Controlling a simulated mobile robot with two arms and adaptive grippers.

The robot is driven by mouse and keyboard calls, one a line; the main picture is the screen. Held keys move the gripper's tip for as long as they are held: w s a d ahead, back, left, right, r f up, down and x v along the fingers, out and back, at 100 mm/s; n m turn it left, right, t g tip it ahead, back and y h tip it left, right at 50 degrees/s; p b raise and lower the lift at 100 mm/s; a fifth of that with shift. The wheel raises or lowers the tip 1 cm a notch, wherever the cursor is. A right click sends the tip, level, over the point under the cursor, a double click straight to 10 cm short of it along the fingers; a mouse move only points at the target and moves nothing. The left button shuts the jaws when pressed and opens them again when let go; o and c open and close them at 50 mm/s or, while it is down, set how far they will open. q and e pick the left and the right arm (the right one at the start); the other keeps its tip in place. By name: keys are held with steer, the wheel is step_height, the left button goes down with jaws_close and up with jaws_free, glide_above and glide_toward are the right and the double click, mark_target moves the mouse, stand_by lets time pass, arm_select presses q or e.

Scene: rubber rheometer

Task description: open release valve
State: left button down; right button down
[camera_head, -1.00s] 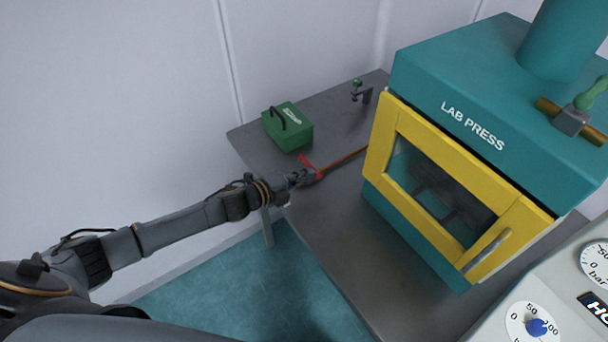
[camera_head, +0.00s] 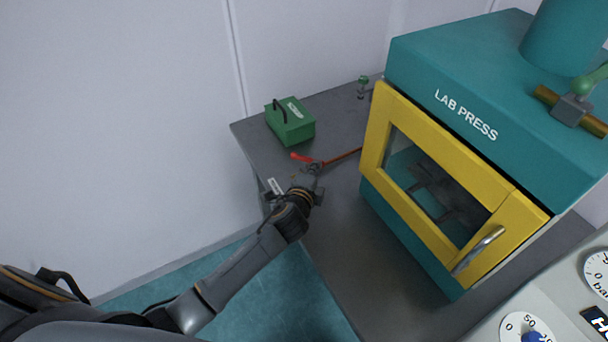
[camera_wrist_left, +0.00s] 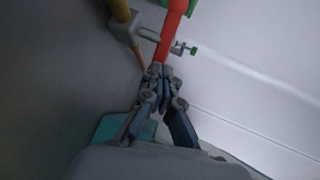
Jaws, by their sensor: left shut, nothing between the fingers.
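The release valve has a red lever (camera_head: 301,157) on a copper-coloured pipe (camera_head: 343,156) that runs along the table to the lab press. In the left wrist view the red lever (camera_wrist_left: 171,32) stands at the top, beside the grey valve body (camera_wrist_left: 126,30). My left gripper (camera_head: 314,168) is at the valve, just below the lever. In the wrist view its fingers (camera_wrist_left: 160,72) are shut, with the tips close to the lever's lower end; I cannot tell whether they touch it. My right gripper is out of view.
A green box (camera_head: 291,126) stands on the grey table (camera_head: 345,215) behind the valve. A small fitting with a green knob (camera_head: 362,82) is at the back. The lab press (camera_head: 480,60) with its yellow door (camera_head: 375,150) fills the right side. A white gauge panel (camera_head: 570,290) is at lower right.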

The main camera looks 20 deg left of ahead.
arm_select(q)
steer(key=shift+w+d+f+n+y+b, duration=0.2)
steer(key=shift+d+n+y+b, duration=0.1)
steer(key=shift+n+y, duration=0.25)
steer(key=shift+w+n+y, duration=0.1)
steer(key=shift+n+y, duration=0.35)
steer(key=shift+y, duration=0.1)
steer(key=shift+w+a+b, duration=0.1)
steer(key=shift+w+b, duration=0.1)
steer(key=shift+b, duration=0.15)
steer(key=shift+w+r, duration=0.1)
steer(key=shift+w, duration=0.2)
steer(key=shift+w+d+g, duration=0.15)
steer(key=shift+d+g, duration=0.05)
steer(key=shift+g, duration=0.1)
steer(key=shift+w+d, duration=0.15)
steer(key=shift+w, duration=0.15)
steer(key=shift+w+a+p, duration=0.1)
steer(key=shift+a+p, duration=0.2)
steer(key=shift+a, duration=0.45)
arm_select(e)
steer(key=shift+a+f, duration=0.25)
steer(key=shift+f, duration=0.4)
